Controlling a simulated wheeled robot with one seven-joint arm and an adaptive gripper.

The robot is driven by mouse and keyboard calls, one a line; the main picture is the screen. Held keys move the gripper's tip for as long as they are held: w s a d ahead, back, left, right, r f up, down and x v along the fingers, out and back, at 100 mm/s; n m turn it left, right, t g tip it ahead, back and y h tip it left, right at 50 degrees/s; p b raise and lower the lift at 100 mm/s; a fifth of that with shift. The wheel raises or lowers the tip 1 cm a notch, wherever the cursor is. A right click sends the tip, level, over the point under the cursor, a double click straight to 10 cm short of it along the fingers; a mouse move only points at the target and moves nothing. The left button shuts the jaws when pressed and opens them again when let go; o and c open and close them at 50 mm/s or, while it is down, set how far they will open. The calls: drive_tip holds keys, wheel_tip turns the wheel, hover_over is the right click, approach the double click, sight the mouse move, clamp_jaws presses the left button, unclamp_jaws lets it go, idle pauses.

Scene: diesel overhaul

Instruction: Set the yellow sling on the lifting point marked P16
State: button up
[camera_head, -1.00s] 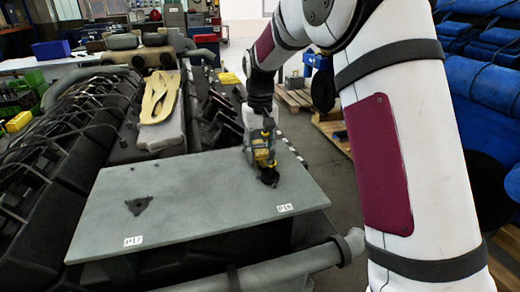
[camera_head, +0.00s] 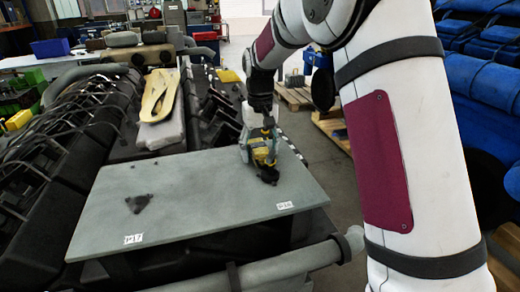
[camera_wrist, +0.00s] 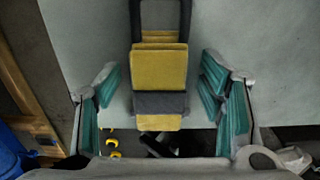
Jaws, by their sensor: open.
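A folded yellow sling with a dark band (camera_head: 262,152) stands on the grey plate (camera_head: 200,190) near its right edge. It also shows in the wrist view (camera_wrist: 160,70), between my fingers. My gripper (camera_head: 260,140) is open around it; in the wrist view my green-padded fingers (camera_wrist: 165,95) stand apart from it on both sides. A dark fitting (camera_head: 269,178) shows at the sling's foot, partly hidden by it. I cannot tell how they engage. A small white label (camera_head: 285,206), seemingly P16, lies in front of that fitting.
A second dark bracket (camera_head: 138,203) sits at the plate's left, behind another label (camera_head: 133,239). Dark pipes and machinery flank the plate. Wooden pallets (camera_head: 296,97) stand on the floor at the back right.

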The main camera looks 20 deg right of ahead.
wheel_tip(320, 180, up, 12)
idle(0.6)
